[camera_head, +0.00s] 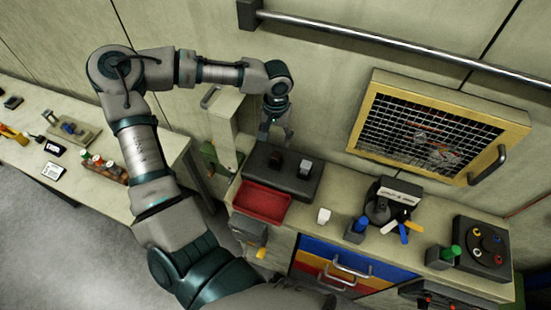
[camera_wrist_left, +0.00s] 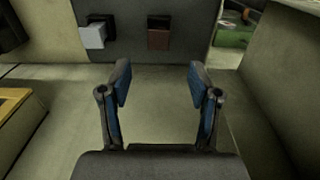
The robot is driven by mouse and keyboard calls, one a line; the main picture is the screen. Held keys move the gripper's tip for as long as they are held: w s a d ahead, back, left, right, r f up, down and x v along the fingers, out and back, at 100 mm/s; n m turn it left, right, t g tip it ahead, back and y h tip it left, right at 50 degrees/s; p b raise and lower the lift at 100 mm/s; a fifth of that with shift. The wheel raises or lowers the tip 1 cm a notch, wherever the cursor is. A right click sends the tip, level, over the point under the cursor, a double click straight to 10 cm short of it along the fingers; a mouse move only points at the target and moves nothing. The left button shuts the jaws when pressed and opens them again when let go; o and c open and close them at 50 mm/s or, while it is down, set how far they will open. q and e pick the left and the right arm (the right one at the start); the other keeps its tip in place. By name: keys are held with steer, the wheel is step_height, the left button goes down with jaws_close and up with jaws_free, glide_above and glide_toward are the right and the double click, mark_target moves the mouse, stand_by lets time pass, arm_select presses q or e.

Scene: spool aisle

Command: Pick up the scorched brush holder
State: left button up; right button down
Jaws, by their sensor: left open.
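Two small blocks sit on a dark flat box (camera_head: 264,185) on the counter. One is a dark brown block (camera_head: 277,163), which looks like the scorched brush holder; the other is a light grey block (camera_head: 305,169). In the left wrist view the brown block (camera_wrist_left: 159,39) is at the top centre, and the grey block (camera_wrist_left: 93,37) is to its left. My left gripper (camera_head: 275,137) is above and behind the dark box, against the wall side. In the left wrist view its fingers (camera_wrist_left: 160,84) are spread with nothing between them, apart from both blocks. My right gripper does not show.
A red tray (camera_head: 262,204) lies in front of the dark box. A white cup-like piece (camera_head: 324,216), a blue-topped block (camera_head: 357,229) and a black round fixture (camera_head: 380,208) stand to the right. A beige upright post (camera_head: 222,128) is left of the gripper. A yellow-framed mesh panel (camera_head: 374,100) is on the wall.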

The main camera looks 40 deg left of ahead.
mark_target(276, 154)
arm_select(q)
steer(key=f, duration=0.3)
steer(key=shift+w+d+f, duration=0.2)
steer(key=shift+w+f, duration=0.15)
steer(key=shift+f, duration=0.3)
steer(key=f, duration=0.4)
steer(key=shift+s+a+f, duration=0.3)
steer(key=shift+s+a, duration=0.05)
steer(key=shift+w+f, duration=0.1)
steer(key=shift+f, duration=0.1)
steer(key=shift+d, duration=0.15)
steer(key=shift+d+r, duration=0.15)
steer(key=shift+d, duration=0.05)
steer(key=c, duration=1.1)
steer(key=shift+a, duration=0.1)
jaws_close()
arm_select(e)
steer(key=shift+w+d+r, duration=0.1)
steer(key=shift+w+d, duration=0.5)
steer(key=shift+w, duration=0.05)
